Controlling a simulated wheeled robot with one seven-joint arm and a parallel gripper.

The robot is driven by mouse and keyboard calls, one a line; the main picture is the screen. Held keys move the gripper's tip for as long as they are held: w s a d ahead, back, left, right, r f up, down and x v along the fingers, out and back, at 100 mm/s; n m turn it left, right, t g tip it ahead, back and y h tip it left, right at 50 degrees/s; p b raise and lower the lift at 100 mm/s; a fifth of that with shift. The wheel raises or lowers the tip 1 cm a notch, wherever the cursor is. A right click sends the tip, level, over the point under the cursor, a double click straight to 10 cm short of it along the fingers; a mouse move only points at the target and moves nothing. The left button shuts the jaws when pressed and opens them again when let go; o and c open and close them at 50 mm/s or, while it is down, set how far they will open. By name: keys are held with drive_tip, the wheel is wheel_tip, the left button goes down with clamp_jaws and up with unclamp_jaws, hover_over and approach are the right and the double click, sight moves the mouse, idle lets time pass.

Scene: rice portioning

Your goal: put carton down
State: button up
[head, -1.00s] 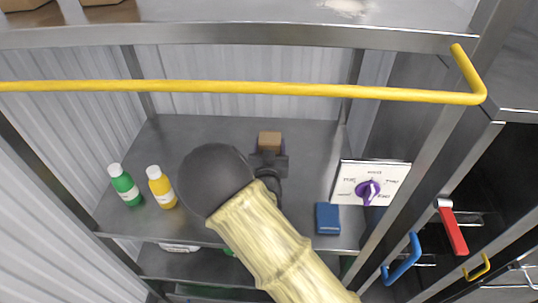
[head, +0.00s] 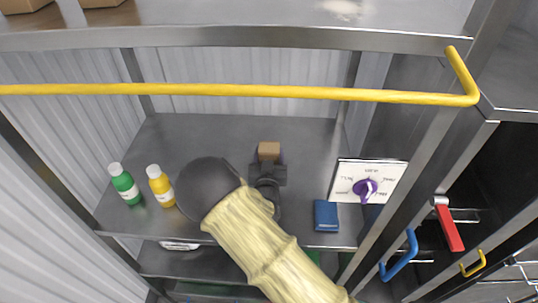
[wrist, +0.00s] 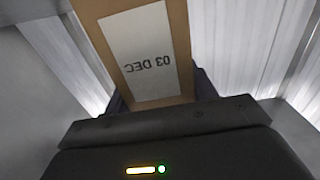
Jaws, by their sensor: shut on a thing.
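The carton (head: 269,150) is a small brown box at the far end of my gripper (head: 268,163) in the head view, over the metal shelf. In the wrist view the carton (wrist: 178,25) fills the top middle, with a white label reading "03 DEC" upside down. My gripper (wrist: 160,98) is shut on it, with dark fingers on both sides. The carton's underside is hidden, so I cannot tell whether it touches the shelf (head: 215,135).
A green bottle (head: 125,185) and a yellow bottle (head: 161,187) stand at the shelf's left. A blue box (head: 326,216) lies at the right, near a white panel with a purple knob (head: 366,188). A yellow rail (head: 240,91) crosses above. The shelf around the carton is clear.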

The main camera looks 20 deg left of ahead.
drive_tip(key=shift+f+b, duration=0.45)
drive_tip(key=shift+b, duration=0.05)
drive_tip(key=o, duration=1.2)
drive_tip(key=shift+r+p, duration=0.7)
drive_tip(key=shift+p, duration=0.15)
drive_tip(key=b+v, duration=0.5)
drive_tip(key=v, duration=0.7)
drive_tip(key=shift+f, duration=0.2)
